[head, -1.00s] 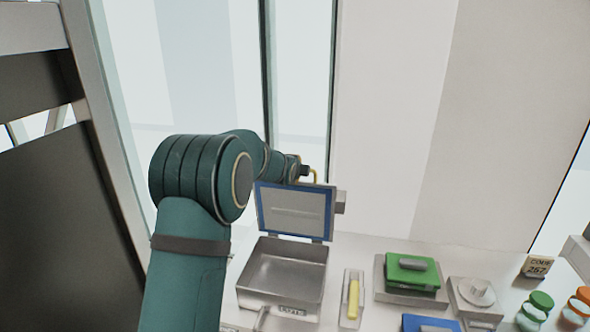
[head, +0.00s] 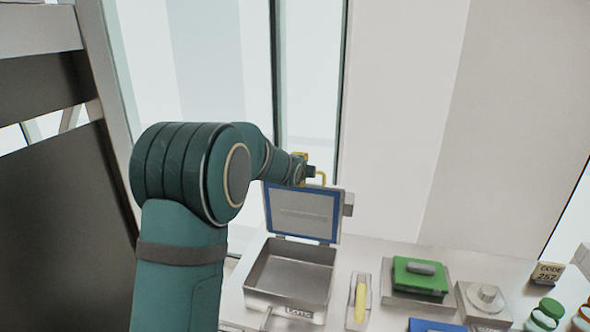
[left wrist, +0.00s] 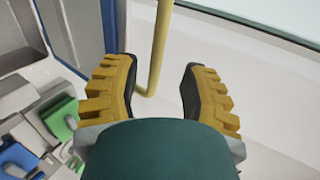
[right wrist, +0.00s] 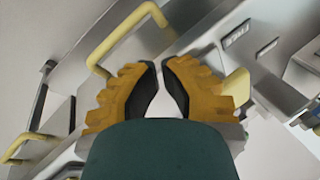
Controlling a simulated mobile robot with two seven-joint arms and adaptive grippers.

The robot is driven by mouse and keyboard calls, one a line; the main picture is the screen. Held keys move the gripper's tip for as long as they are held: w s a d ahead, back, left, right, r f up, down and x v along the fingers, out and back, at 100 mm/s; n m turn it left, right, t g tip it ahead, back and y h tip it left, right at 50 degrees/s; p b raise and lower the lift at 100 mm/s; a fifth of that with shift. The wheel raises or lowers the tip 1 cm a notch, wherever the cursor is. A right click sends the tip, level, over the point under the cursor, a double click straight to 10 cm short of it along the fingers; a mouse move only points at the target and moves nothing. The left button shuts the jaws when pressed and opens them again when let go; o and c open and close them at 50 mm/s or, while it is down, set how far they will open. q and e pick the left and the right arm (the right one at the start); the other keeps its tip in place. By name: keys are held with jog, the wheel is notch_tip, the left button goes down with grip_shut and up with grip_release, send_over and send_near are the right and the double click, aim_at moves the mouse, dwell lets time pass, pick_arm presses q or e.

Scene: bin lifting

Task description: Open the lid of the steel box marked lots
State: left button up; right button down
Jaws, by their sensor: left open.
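The steel box (head: 290,300) marked LOTS stands on the counter, and its inside looks empty. Its lid (head: 303,212), with a blue border on the inner face, stands raised at the back of the box. A yellow handle (head: 321,176) shows at the lid's top edge. My left gripper (head: 308,172) is by this handle, behind the raised lid. In the left wrist view my left gripper (left wrist: 158,75) is open, with a yellow bar (left wrist: 159,45) between its fingers, apart from both. My right gripper (right wrist: 160,70) shows only in the right wrist view, its fingertips close together with a narrow gap.
Yellow handles (right wrist: 128,35) and steel surfaces lie near my right gripper. A dark panel is at left.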

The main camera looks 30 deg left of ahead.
pick_arm(q)
jog(key=v, duration=0.7)
jog(key=shift+s+r, duration=0.3)
dwell(0.3)
jog(key=shift+f, duration=0.1)
